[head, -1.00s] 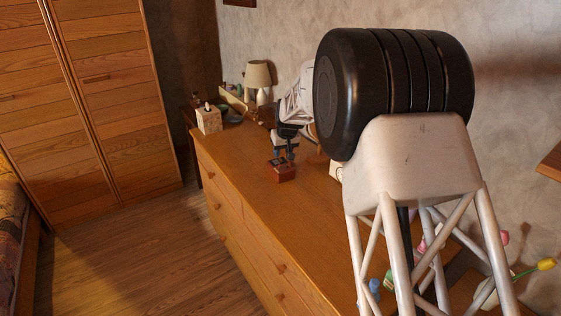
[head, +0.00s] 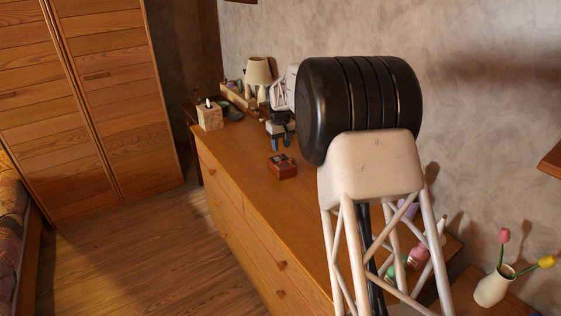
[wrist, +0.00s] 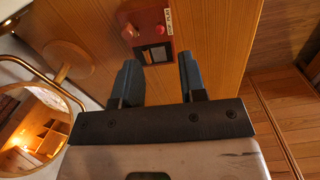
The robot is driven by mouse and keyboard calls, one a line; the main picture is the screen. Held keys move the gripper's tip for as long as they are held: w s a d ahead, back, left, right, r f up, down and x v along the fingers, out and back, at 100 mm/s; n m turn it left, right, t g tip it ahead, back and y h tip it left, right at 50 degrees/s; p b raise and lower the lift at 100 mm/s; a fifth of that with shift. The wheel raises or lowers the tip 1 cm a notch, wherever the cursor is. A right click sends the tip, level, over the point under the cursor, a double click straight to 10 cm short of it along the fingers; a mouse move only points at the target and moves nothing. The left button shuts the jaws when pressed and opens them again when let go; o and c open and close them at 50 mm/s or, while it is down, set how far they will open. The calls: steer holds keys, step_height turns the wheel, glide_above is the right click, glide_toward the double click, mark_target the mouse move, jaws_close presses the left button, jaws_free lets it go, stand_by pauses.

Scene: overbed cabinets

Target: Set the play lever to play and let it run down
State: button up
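A small reddish-brown box (head: 282,167) sits on the wooden dresser top. In the wrist view the box (wrist: 148,18) is beyond my fingertips, with a round pale knob on its left, a small red knob, a dark window and a label reading roughly STOP and PLAY on its right. Which way the lever is set I cannot tell. My gripper (head: 282,145) is raised behind the box, toward the wall side, and apart from it. In the wrist view my gripper (wrist: 159,62) has its two blue-grey fingers spread with nothing between them.
A tissue box (head: 210,117), a lamp (head: 258,74) and a dark bowl stand at the dresser's far end. A round mirror (wrist: 38,120) shows in the wrist view. A vase with tulips (head: 493,288) stands at the right. The dresser top in front of the box is clear.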

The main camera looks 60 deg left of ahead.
mark_target(280, 164)
steer(key=shift+f, duration=0.1)
steer(key=shift+f, duration=3.8)
jaws_close()
